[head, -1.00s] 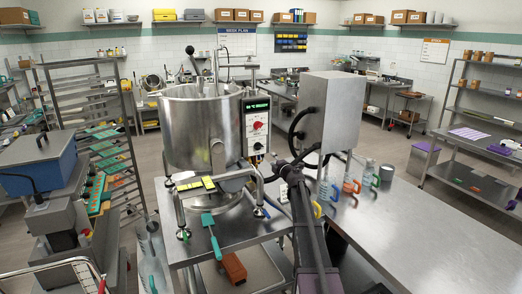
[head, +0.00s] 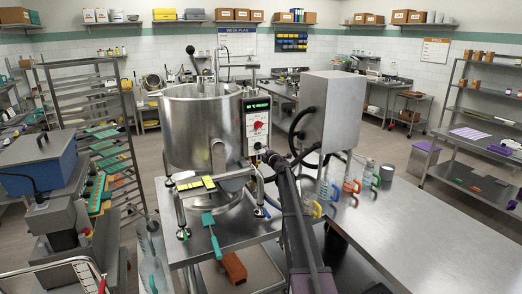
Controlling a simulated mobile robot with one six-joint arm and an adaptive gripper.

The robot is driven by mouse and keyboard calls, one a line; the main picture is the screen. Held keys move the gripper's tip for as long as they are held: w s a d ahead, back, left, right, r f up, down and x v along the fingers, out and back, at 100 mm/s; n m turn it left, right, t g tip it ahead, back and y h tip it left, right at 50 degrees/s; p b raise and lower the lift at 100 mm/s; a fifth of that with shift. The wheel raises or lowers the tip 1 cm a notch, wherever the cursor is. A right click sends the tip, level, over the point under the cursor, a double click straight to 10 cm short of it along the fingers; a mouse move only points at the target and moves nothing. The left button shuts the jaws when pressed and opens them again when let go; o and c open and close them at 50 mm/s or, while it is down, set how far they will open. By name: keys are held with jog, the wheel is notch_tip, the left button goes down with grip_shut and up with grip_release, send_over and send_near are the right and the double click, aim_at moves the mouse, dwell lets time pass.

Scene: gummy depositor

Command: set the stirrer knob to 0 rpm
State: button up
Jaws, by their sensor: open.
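The control panel (head: 257,128) is a narrow white and grey box on the right side of the steel kettle (head: 200,130). It has a lit green display (head: 257,105) at the top, a red knob (head: 258,126) in the middle and a small dark knob (head: 258,145) near the bottom. The labels and the knob settings are too small to read, so I cannot tell which is the stirrer knob. My gripper (head: 268,156) is open, at the panel's lower right, close to the dark knob. Its fingers are small and dark, and I cannot tell whether they touch the knob.
A steel box (head: 326,110) with a black hose stands right of the panel, close to my arm. Clear jugs with coloured handles (head: 352,180) stand on the steel table (head: 420,235). A teal spatula (head: 212,235) lies before the kettle. The table's right part is clear.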

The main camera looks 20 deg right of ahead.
aim_at(260, 148)
jog(key=shift+w, duration=1.7)
grip_shut()
